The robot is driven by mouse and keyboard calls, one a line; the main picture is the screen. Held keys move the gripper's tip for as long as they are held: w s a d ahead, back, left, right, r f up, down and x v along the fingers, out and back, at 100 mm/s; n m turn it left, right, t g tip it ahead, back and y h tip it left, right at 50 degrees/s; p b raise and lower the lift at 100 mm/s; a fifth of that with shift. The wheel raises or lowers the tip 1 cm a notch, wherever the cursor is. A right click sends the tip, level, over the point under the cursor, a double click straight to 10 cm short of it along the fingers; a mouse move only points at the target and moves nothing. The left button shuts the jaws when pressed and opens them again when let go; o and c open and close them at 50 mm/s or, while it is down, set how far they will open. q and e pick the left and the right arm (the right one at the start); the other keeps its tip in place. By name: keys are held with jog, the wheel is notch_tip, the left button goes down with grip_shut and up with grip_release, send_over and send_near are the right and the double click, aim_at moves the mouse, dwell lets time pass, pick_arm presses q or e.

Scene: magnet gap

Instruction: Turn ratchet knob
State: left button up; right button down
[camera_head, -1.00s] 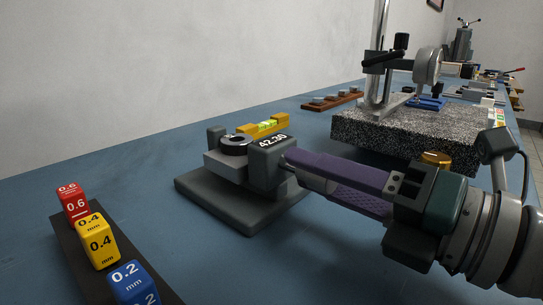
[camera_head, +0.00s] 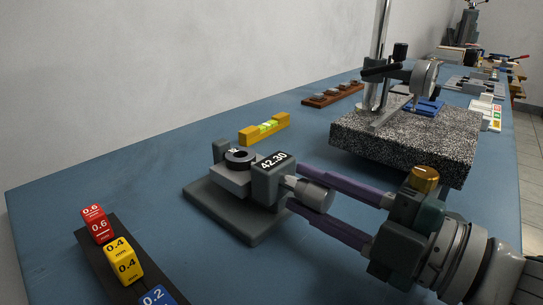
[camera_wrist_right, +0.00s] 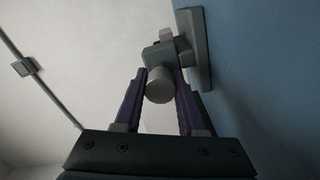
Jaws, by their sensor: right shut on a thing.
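The measuring fixture (camera_head: 228,207) is a dark grey base with a grey block, a black ring on top and a display (camera_head: 272,163) reading 42.30. The ratchet knob (camera_head: 314,196) is a light grey cylinder sticking out of the display block's right side. My right gripper (camera_head: 304,190) has its two purple fingers on either side of the knob, shut on it. In the right wrist view the round end of the knob (camera_wrist_right: 160,86) sits between the finger tips. My left gripper is not in view.
Red, yellow and blue number blocks (camera_head: 122,263) stand on a dark strip at the front left. A yellow level (camera_head: 264,129) lies behind the fixture. A speckled granite plate (camera_head: 404,139) with a dial gauge stand is at the back right. Blue table is clear at left.

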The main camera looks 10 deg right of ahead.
jog(key=shift+r+m+p, duration=0.1)
jog(key=shift+m+p, duration=0.65)
jog(key=shift+m, duration=1.15)
jog(key=c, duration=0.5)
grip_release()
jog(key=shift+d, duration=0.1)
jog(key=p+v, duration=0.1)
jog(key=v, duration=0.9)
